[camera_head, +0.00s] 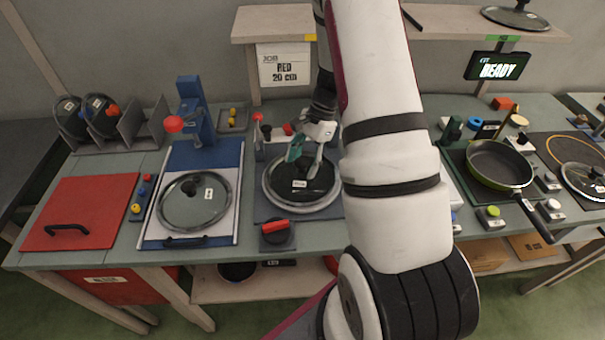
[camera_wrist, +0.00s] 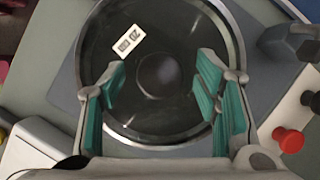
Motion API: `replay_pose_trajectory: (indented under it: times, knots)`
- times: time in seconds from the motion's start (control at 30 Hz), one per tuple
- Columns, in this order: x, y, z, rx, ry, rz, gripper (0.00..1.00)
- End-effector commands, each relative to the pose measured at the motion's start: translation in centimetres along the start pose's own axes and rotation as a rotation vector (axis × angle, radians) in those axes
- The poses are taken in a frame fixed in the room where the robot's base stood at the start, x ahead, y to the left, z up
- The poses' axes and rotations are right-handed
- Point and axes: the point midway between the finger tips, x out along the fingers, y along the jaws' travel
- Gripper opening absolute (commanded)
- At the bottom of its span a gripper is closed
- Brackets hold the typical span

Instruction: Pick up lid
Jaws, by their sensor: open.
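A round dark lid (camera_head: 283,197) with a pale metal rim and a white label lies flat on a blue-grey station in the middle of the table. It fills much of the wrist view (camera_wrist: 100,45), where its label appears to read 20. A dark round knob (camera_wrist: 157,75) shows near its centre. My gripper (camera_head: 304,163) is over this lid, pointing down. In the wrist view my gripper (camera_wrist: 162,78) is open, with a green-padded finger on each side of the knob and a gap to both. I cannot tell how far the fingertips are above the lid.
Another glass lid (camera_head: 195,201) lies on the blue-and-white station to the left. More lids (camera_head: 100,116) stand in a rack at the back left. A red knob (camera_wrist: 289,140) is right of my gripper. A pan (camera_head: 499,164) sits at the right. A sign (camera_head: 284,69) reads RED 20 cm.

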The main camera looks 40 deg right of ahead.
Motion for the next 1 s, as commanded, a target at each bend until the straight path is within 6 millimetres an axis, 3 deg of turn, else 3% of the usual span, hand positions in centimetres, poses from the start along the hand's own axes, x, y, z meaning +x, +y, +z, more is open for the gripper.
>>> replay_pose_trajectory:
  times: [0.2,0.4,0.47,0.8,1.0]
  knots:
    - [0.0,0.0,0.0,0.0,0.0,-0.001,0.55]
    - [0.0,0.0,0.0,0.0,0.0,0.0,0.09]
    - [0.1,0.0,0.0,0.0,0.0,0.0,0.0]
    - [0.0,0.0,0.0,0.0,-0.001,0.001,0.0]
    - [-1.0,-0.1,0.4,-0.001,0.001,-0.002,0.0]
